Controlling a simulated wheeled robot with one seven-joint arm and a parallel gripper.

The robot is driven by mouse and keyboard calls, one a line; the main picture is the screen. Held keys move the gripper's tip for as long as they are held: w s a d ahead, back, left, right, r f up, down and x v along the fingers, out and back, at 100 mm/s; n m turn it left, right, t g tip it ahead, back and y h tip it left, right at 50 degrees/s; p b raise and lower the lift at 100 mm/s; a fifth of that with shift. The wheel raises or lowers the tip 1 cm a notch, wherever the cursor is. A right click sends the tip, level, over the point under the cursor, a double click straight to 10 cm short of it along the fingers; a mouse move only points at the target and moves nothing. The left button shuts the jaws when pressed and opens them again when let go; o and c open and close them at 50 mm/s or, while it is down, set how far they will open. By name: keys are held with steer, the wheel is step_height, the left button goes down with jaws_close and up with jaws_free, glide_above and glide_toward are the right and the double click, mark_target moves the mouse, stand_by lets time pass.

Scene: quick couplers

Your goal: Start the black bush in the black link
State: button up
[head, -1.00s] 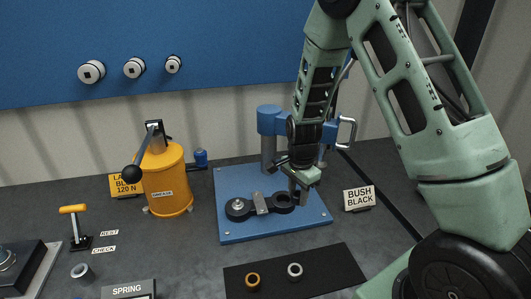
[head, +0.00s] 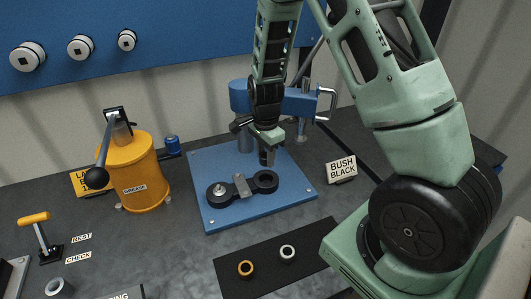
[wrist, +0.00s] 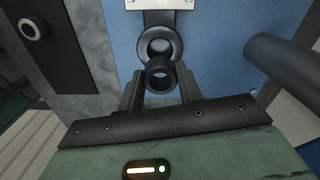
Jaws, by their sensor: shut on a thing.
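The black bush (wrist: 159,77) is a short dark ring held between the fingertips of my gripper (wrist: 160,88). In the head view my gripper (head: 267,158) points down just above and behind the right eye of the black link (head: 238,190). The link lies on a blue plate under a grey clamp bar. In the wrist view the link's round eye (wrist: 160,31) shows beyond the bush, which overlaps its near rim and is not centred on its hole. The gap between bush and link is hard to judge.
A blue press (head: 245,142) stands behind the plate (head: 225,217). A yellow grease pot (head: 143,185) with a lever is at left. A black mat (head: 230,284) in front carries an orange ring (head: 246,268) and a white ring (head: 287,252). A BUSH BLACK sign (head: 341,169) stands at right.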

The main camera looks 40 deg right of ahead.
steer(key=shift+f+b, duration=1.7)
steer(key=shift+f, duration=1.05)
steer(key=shift+f, duration=0.75)
steer(key=o, duration=0.9)
step_height(320, 180, up, 17)
steer(key=shift+r+b, duration=0.15)
steer(key=shift+b, duration=0.5)
